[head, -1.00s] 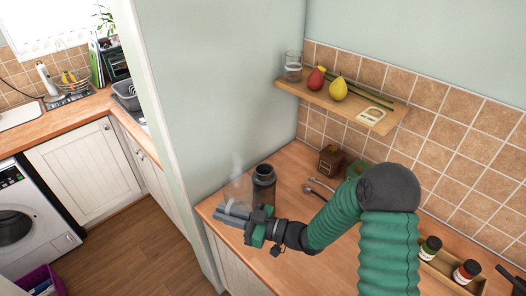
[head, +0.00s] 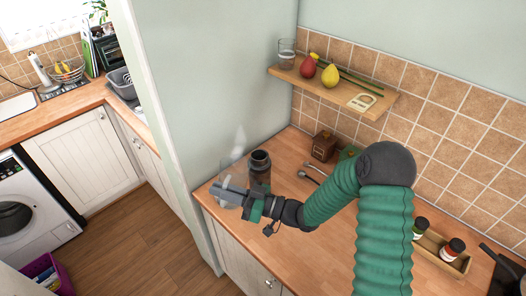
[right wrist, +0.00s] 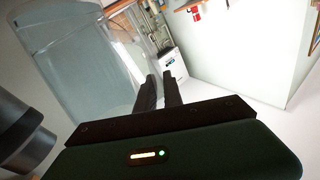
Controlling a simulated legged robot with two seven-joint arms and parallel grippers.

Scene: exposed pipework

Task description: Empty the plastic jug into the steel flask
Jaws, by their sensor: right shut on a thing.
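The clear plastic jug (head: 232,172) is faint against the pale wall and stands out more clearly in the right wrist view (right wrist: 85,50). My right gripper (head: 230,190) is shut on the jug at the counter's left end; its dark fingers show in the right wrist view (right wrist: 160,92). The dark steel flask (head: 260,168) stands upright on the counter just right of the jug, its mouth open at the top. Part of the flask shows at the left edge of the right wrist view (right wrist: 22,125). The jug's contents cannot be made out. My left gripper is not in view.
A wooden shelf (head: 385,102) above the counter holds a glass (head: 286,54), a red pear and a yellow pear. A brown box (head: 323,146) and spoons (head: 312,172) lie right of the flask. A tray with small jars (head: 437,246) is at the right.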

